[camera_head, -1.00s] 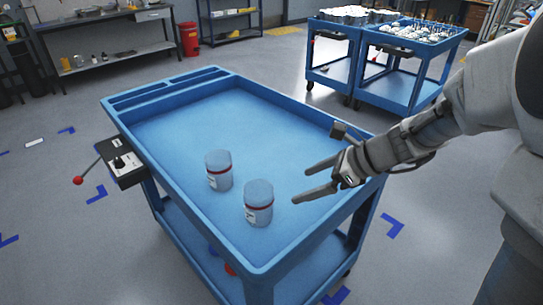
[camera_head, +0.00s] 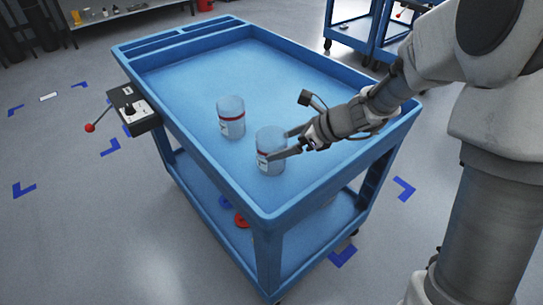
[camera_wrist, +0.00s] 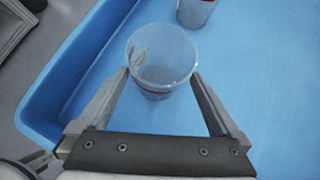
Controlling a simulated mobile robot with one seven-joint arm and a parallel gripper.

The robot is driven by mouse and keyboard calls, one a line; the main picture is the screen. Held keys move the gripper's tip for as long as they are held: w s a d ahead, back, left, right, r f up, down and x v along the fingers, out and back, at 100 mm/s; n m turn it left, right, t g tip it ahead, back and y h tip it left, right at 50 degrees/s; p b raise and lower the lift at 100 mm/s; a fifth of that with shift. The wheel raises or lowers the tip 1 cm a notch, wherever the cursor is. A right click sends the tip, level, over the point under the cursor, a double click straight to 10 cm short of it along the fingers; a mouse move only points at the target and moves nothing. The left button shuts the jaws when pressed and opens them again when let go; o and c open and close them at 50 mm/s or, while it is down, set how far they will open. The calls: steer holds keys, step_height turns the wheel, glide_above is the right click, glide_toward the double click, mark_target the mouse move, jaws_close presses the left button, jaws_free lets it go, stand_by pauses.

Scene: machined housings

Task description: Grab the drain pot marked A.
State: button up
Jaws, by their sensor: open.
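Two clear pots with red bands and white labels stand upright on the blue cart top. The nearer pot (camera_head: 268,160) is on the right, and the other pot (camera_head: 230,118) stands behind it to the left. The label letters are too small to read, so I cannot tell which is marked A. My gripper (camera_head: 286,144) is open, with its fingers on either side of the nearer pot. In the wrist view that pot (camera_wrist: 162,58) sits between the fingertips (camera_wrist: 161,76), and the other pot (camera_wrist: 196,10) is partly cut off at the top edge.
The blue cart (camera_head: 190,150) has a raised rim around its top. A control box (camera_head: 132,108) with a red-knobbed lever is on its left side. The cart top behind the pots is clear. Other blue carts (camera_head: 352,28) stand at the back right.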

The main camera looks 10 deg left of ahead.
steer(key=b+x, duration=0.1)
steer(key=x, duration=0.4)
steer(key=c, duration=1.1)
steer(key=shift+o, duration=0.2)
steer(key=shift+r, duration=0.15)
